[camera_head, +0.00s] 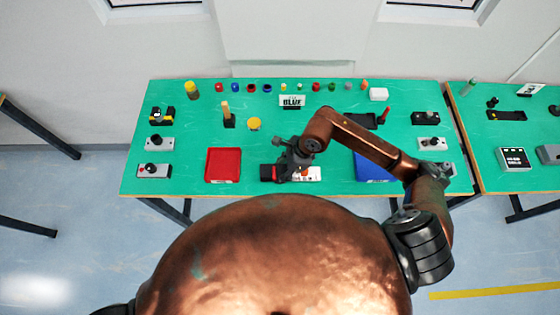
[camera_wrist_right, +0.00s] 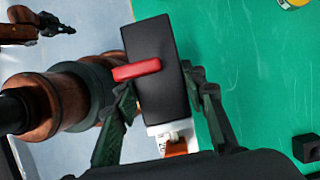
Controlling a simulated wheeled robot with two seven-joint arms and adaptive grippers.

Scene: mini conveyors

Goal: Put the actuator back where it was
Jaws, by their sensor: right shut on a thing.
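A black block with a red bar (camera_wrist_right: 170,95) is between the fingers of my right gripper (camera_wrist_right: 163,105), which is shut on it. In the head view my right gripper (camera_head: 281,172) is over the front middle of the green table. The block's dark and red end (camera_head: 267,172) shows at its left; the rest is hidden. I cannot tell if the block touches the table. A white piece with an orange-brown part (camera_head: 306,174) is just right of the gripper. What seems to be my left gripper (camera_wrist_right: 58,24) is small at the wrist view's top left, its fingers unclear.
A red tray (camera_head: 223,165) lies left of the gripper and a blue tray (camera_head: 372,170) lies right, partly behind my arm. Small switch-like devices line both table sides. Green surface (camera_head: 262,145) is bare behind the gripper.

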